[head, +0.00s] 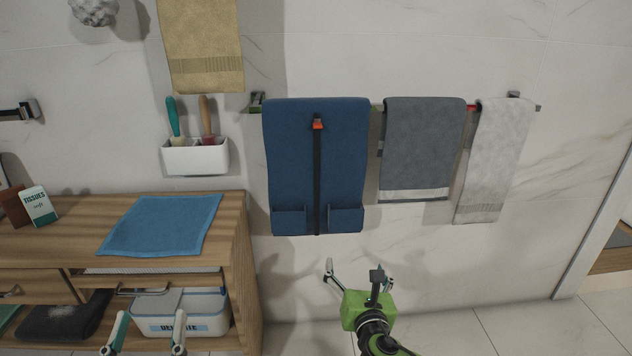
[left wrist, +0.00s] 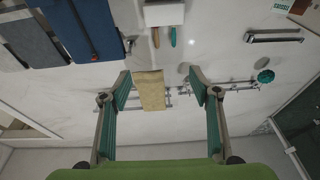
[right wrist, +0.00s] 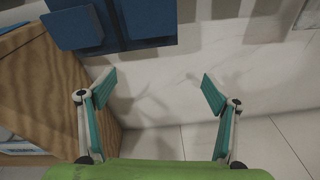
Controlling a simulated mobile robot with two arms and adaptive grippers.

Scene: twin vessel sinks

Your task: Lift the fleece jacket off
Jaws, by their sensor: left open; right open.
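The fleece jacket (head: 290,160) is blue, with a black front strip, an orange-red pull at the top and two pockets at the bottom. It hangs over the left part of the wall rail. Its lower part shows in the right wrist view (right wrist: 134,14), and part of it in the left wrist view (left wrist: 94,28). My right gripper (head: 359,270) is open and empty, below the jacket's hem and apart from it. My left gripper (head: 149,338) is open and empty at the lower left, in front of the cabinet. What lies behind the jacket is hidden.
A dark grey towel (head: 422,140) and a light grey towel (head: 493,160) hang right of the jacket. A beige towel (head: 202,45) and a white brush holder (head: 196,157) are at its left. The wooden cabinet (head: 240,235) with a blue cloth (head: 162,225) stands lower left.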

